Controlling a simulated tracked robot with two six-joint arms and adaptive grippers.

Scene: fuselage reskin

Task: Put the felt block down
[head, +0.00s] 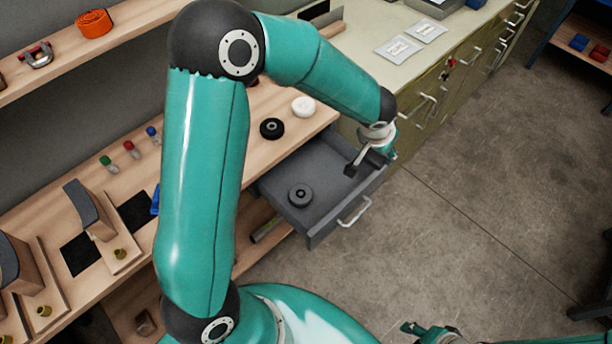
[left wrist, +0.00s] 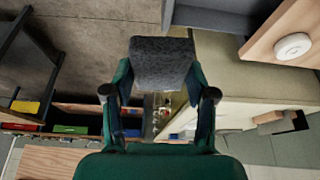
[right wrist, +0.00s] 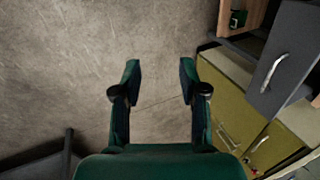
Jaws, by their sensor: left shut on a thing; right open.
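The felt block (left wrist: 160,62) is dark grey and speckled. In the left wrist view it sits between the two fingers of my left gripper (left wrist: 160,95), which is shut on it. In the head view my left gripper (head: 378,158) is over the front right part of the open grey drawer (head: 330,222), and the arm and wrist partly hide the block. My right gripper (right wrist: 158,85) is open and empty, with bare floor behind it.
A dark round puck (head: 300,195) lies in the drawer. A black disc (head: 271,128) and a white disc (head: 303,106) lie on the wooden bench behind. Olive cabinets (head: 430,90) stand to the right, with flat packets (head: 398,48) on top. The floor (head: 480,180) is clear.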

